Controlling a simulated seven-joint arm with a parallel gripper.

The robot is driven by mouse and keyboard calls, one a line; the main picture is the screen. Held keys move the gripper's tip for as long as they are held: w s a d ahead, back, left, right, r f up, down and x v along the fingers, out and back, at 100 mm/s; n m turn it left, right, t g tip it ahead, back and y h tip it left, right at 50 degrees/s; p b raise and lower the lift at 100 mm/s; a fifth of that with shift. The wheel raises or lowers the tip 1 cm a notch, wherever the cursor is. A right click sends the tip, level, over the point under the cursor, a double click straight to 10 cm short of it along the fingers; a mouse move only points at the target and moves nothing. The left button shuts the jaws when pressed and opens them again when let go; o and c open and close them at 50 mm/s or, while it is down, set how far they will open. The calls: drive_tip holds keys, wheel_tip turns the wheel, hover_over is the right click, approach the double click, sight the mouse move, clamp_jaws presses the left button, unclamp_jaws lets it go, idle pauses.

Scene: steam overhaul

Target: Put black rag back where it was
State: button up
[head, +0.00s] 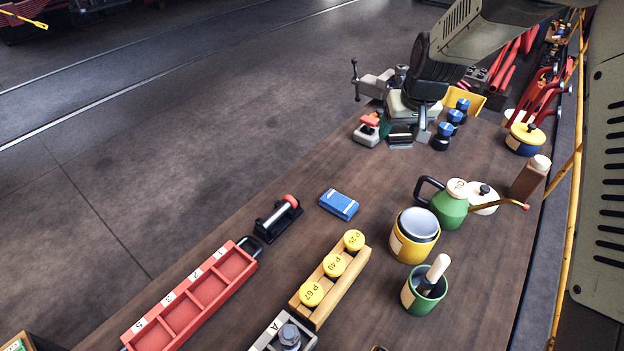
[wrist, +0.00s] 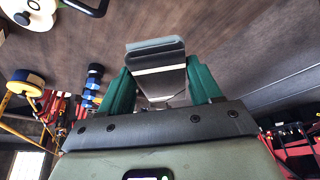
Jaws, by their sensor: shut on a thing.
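The black rag (head: 400,138) is a dark folded pad with a pale stripe. It is held at the far end of the wooden table in the head view. It also shows in the wrist view (wrist: 156,54), between my green fingers. My gripper (wrist: 161,72) is shut on it from both sides. In the head view my gripper (head: 403,132) points down, low over the table; I cannot tell whether the rag touches the top.
A red-knobbed device (head: 368,130) stands close left of my gripper, and blue-topped black pots (head: 442,137) close right. A vise (head: 375,82) is behind. A green oil can (head: 450,207) and yellow tin (head: 414,238) stand right. Bare table lies between.

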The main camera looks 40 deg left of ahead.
drive_tip(key=s+a+f+n, duration=0.2)
drive_tip(key=s+a+f, duration=0.15)
drive_tip(key=a, duration=0.35)
drive_tip(key=s+a+f+n+g+y, duration=0.1)
drive_tip(key=s+a+f, duration=0.25)
drive_tip(key=a, duration=0.25)
drive_tip(key=s+a+f+n, duration=0.2)
drive_tip(key=s+a+f, duration=0.1)
drive_tip(key=a+f, duration=0.3)
drive_tip(key=f, duration=0.1)
drive_tip(key=a+f, duration=0.1)
drive_tip(key=f, duration=0.1)
drive_tip(key=a+f, duration=0.1)
drive_tip(key=f, duration=0.1)
drive_tip(key=shift+s, duration=0.15)
drive_tip(key=shift+f, duration=2)
drive_tip(key=shift+f+g, duration=0.2)
drive_tip(key=shift+g, duration=0.1)
drive_tip(key=o, duration=0.9)
drive_tip(key=shift+d, duration=0.1)
drive_tip(key=shift+o, duration=0.2)
drive_tip(key=shift+r, duration=0.15)
